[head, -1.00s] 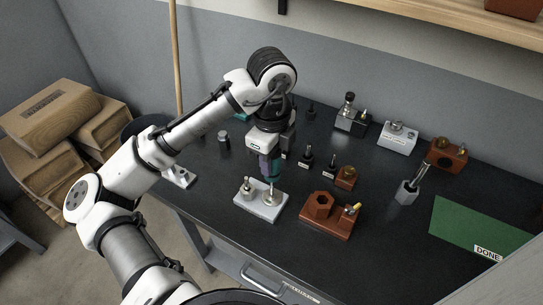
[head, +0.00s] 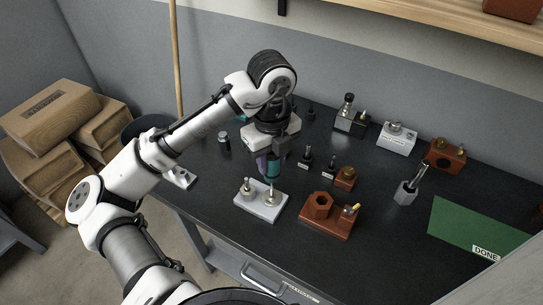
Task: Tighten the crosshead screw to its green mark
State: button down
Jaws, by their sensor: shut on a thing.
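My gripper (head: 270,152) points down over the front left of the dark bench. It is shut on a purple-and-teal tool (head: 272,167), which looks like a screwdriver handle held upright. A light grey block (head: 259,211) below it carries two metal fittings. The tool's lower end is directly above the right fitting (head: 271,198); I cannot tell whether they touch. The left fitting (head: 247,188) stands clear of the tool. The screw head's shape and the green mark are too small or hidden to make out.
A red-brown block (head: 326,225) with a hexagonal piece stands just right of the grey block. Small dark pieces and a brown block (head: 345,178) are behind it. A metal holder with tools (head: 407,191) and a green mat labelled DONE (head: 465,224) are at right.

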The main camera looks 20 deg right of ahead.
jog(key=shift+n, duration=0.4)
jog(key=shift+r+p, duration=0.4)
jog(key=shift+r, duration=0.85)
jog(key=shift+r, duration=2.4)
jog(key=shift+s+f, duration=0.1)
